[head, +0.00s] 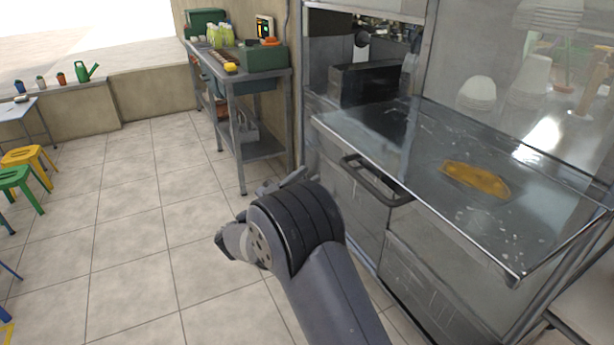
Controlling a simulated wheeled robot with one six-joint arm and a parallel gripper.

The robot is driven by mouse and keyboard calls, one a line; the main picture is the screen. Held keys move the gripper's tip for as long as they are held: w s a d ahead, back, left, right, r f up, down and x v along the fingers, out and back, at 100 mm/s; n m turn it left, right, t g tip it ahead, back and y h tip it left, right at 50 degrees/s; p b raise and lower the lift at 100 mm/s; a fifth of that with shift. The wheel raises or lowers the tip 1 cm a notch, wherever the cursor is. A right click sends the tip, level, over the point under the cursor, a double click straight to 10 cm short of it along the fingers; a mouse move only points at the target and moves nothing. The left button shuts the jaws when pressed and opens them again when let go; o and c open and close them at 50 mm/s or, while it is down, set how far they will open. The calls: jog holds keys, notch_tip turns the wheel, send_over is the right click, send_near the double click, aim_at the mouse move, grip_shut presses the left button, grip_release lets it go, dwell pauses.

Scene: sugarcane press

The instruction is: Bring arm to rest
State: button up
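My arm (300,225) reaches up from the bottom middle of the head view, dark grey with a black ribbed joint. It is bent in front of the sugarcane press cabinet. My gripper is mostly hidden behind the wrist joint, and only small grey parts show past it. I cannot see its fingertips or whether it holds anything.
The steel press counter (430,200) stands close on the right, with a black handle (377,182) jutting towards my arm. A yellow-brown patch (475,179) lies on its top. A metal side table (262,83) with bottles stands behind. Stools (22,182) stand left; the tiled floor between is clear.

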jog(key=shift+d, duration=0.1)
jog(key=x, duration=0.7)
jog(key=shift+w+d+b, duration=0.25)
jog(key=shift+b, duration=0.2)
jog(key=shift+r, duration=0.1)
